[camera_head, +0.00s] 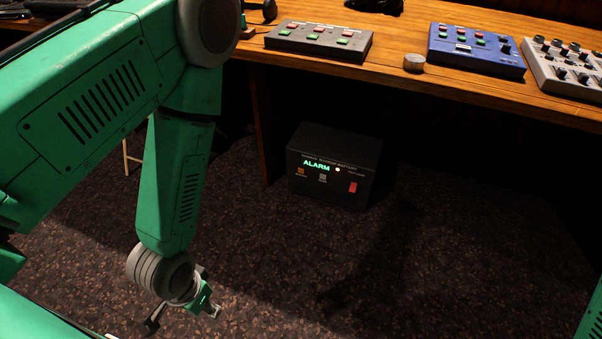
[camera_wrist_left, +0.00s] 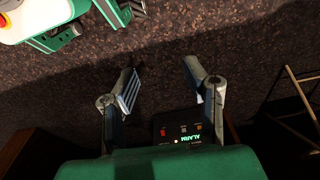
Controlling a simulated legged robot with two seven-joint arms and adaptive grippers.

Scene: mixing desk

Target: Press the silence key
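The black battery box (camera_head: 334,165) stands on the carpet under the desk, its front showing a lit green ALARM display (camera_head: 316,164). Below the display are a small orange key (camera_head: 301,172) and a grey key (camera_head: 323,177); their labels are too small to read for sure. A red switch (camera_head: 353,187) is at the right. My left gripper (camera_head: 183,318) hangs low, in front and to the left of the box, apart from it. In the left wrist view, its two fingers (camera_wrist_left: 160,75) are spread and empty, with the box (camera_wrist_left: 181,127) upside down beyond them.
The wooden desk (camera_head: 400,84) overhangs the box. It carries a black button panel (camera_head: 320,41), a silver knob (camera_head: 414,62), a blue panel (camera_head: 475,52) and a grey mixer (camera_head: 568,65). The carpet (camera_head: 300,265) in front of the box is clear.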

